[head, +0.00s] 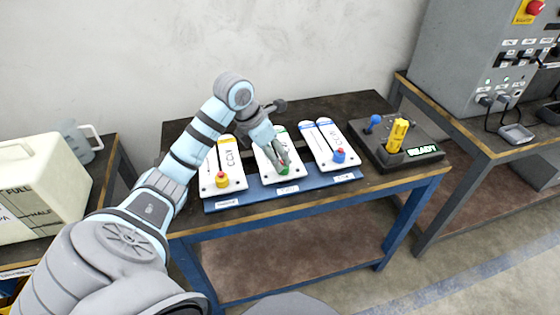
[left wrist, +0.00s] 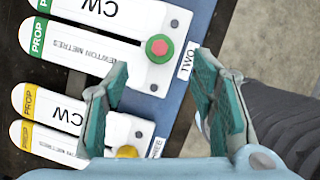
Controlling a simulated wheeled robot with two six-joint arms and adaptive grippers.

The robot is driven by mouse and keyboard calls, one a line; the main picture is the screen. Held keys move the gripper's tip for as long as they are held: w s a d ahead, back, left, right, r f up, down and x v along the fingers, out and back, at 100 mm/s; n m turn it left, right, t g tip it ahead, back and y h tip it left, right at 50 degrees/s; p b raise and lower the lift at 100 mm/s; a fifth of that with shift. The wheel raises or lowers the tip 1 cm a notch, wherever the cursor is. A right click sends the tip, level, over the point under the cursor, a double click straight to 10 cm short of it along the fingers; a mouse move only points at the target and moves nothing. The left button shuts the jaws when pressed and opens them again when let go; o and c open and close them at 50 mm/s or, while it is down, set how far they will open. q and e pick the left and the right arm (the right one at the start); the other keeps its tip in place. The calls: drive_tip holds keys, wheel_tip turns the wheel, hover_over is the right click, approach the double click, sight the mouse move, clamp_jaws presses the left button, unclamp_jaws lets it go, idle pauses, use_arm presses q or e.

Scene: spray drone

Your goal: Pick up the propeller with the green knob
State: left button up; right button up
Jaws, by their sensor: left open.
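The propeller with the green knob (head: 268,163) is a white plate in the middle of a row of three on a blue tray (head: 302,190). Its knob (left wrist: 160,48), green with a red top, shows clearly in the left wrist view and is partly hidden by my gripper in the head view. My left gripper (head: 283,161) is above this propeller. In the left wrist view my left gripper (left wrist: 160,68) is open and empty, with the knob just beyond the gap between its fingertips. My right gripper is in neither view.
The yellow-knob propeller (head: 223,178) lies left of the green one, the blue-knob propeller (head: 331,146) right. A black control box (head: 386,155) with a yellow handle and READY display stands at the table's right. A grey cabinet (head: 470,60) is beyond.

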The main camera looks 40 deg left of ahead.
sight(282, 163)
use_arm(q)
drive_tip(key=x, duration=0.6)
drive_tip(key=shift+w+d+r+b, duration=0.15)
drive_tip(key=shift+w+b, duration=0.15)
drive_tip(key=shift+r, duration=0.1)
clamp_jaws()
